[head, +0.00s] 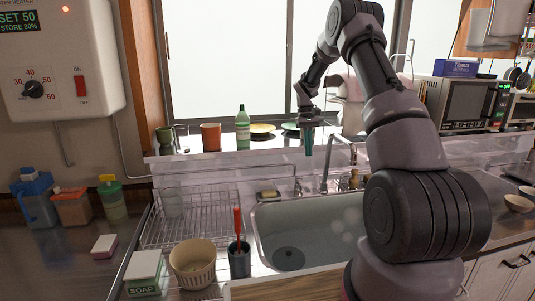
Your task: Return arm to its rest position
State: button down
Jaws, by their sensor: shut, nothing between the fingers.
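My gripper (308,150) hangs at the end of my raised arm, pointing down with its teal fingers shut and nothing visible in them. It appears in front of the window ledge, above the back edge of the sink (268,225). My arm (400,140) rises at the right, bends at the top and reaches back down toward the ledge. It hides part of the sink's right side and the counter behind it.
The faucet (338,165) stands close to my gripper. The ledge holds a green bottle (243,130), an orange cup (211,137), a yellow plate (262,129) and a green plate (290,126). A wire dish rack (160,235) is left of the sink. A microwave (466,104) stands right.

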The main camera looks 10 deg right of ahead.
jog(key=s+a+r+m+t, duration=0.1)
jog(key=s+a+r+t, duration=0.2)
jog(key=s+r, duration=0.6)
jog(key=s+a+r+m+t, duration=0.1)
jog(key=s+a+r+t, duration=0.3)
jog(key=r, duration=0.9)
jog(key=s+a+r+m+t+y, duration=0.1)
jog(key=s+r, duration=0.1)
jog(key=s, duration=0.9)
jog(key=s+a+r+m+t+y, duration=0.1)
jog(key=s+a+r+t, duration=0.1)
jog(key=s, duration=0.9)
jog(key=shift+s+r+t, duration=0.25)
jog(key=shift+t, duration=0.05)
